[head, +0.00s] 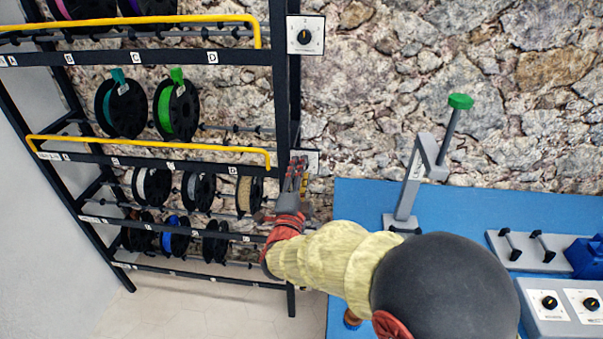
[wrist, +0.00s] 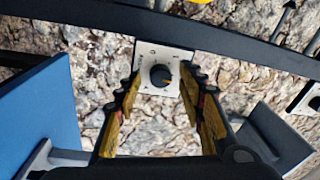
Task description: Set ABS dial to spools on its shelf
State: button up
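A black dial knob (wrist: 160,76) with an orange mark sits on a white plate, seen in the wrist view; its scale is too small to read. In the head view this plate (head: 312,157) is on the rack's right post, mostly behind my gripper (head: 296,172). In the wrist view my gripper (wrist: 161,88) is open, its yellow-padded fingers to either side of the knob, apparently without touching it. At the middle level hang a white spool (head: 152,186), a grey spool (head: 198,191) and a tan spool (head: 249,194). I cannot read which label says ABS.
A second dial (head: 305,36) is higher on the post. Above hang a teal spool (head: 125,107) and a green spool (head: 175,110); a blue spool (head: 175,238) is below. A blue table (head: 440,205) at right carries a lever (head: 405,190) and a dial box (head: 562,303).

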jog(key=shift+s, duration=0.1)
jog(key=v, duration=1.1)
jog(key=shift+s, duration=0.4)
jog(key=shift+a+f, duration=0.1)
